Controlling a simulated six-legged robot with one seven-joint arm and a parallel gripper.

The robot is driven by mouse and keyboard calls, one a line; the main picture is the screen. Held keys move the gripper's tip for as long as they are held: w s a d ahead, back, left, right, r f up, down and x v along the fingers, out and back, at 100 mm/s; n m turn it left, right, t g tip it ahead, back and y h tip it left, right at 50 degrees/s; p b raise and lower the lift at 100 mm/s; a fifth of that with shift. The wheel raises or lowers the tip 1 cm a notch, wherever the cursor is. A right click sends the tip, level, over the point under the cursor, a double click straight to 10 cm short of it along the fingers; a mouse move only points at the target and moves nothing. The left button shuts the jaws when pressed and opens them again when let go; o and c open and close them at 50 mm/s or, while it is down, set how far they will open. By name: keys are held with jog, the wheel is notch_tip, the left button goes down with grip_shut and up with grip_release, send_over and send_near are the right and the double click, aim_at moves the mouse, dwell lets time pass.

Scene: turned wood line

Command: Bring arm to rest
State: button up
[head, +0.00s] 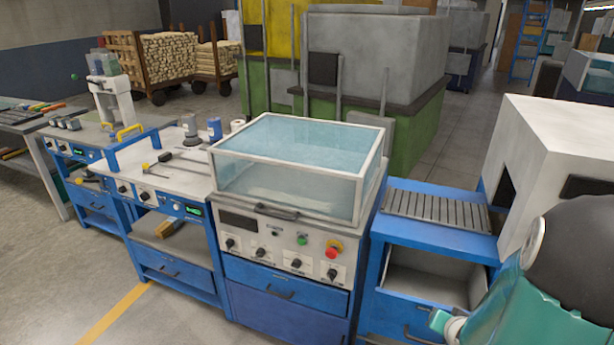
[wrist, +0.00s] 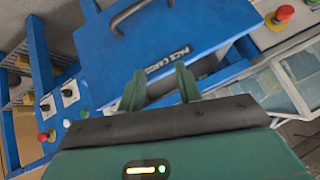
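My arm (head: 560,270), teal and black, shows at the lower right of the head view, in front of the blue roller station. In the wrist view my gripper (wrist: 160,88) has two green fingers standing apart with a gap between them. No object shows between the fingers. Past the fingertips is a blue panel (wrist: 150,45) with a grey handle and white lettering. I cannot tell from the picture whether the fingers touch it.
A glass-covered machine (head: 295,165) with knobs and a red button stands in the middle. A roller bed (head: 438,208) and white housing (head: 555,150) are at right. Workbenches (head: 165,165) stand at left. Open floor (head: 60,290) lies at lower left.

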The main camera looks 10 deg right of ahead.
jog(key=w+a+r+n+g, duration=0.1)
jog(key=a+r+n, duration=0.3)
jog(key=a+r, duration=1.05)
jog(key=s+a+r+n+y, duration=0.1)
jog(key=s+a+r+n, duration=0.1)
jog(key=s+a+r, duration=0.3)
jog(key=s+a+r+n+g+y, duration=0.1)
jog(key=s+a+r+n+y, duration=0.1)
jog(key=a, duration=0.6)
notch_tip(320, 180, up, 3)
jog(key=s+n, duration=0.1)
jog(key=s, duration=0.1)
jog(key=shift+s+a+f+g, duration=0.15)
jog(key=shift+s+a+g, duration=0.15)
jog(key=shift+s+a, duration=0.1)
jog(key=shift+d, duration=0.1)
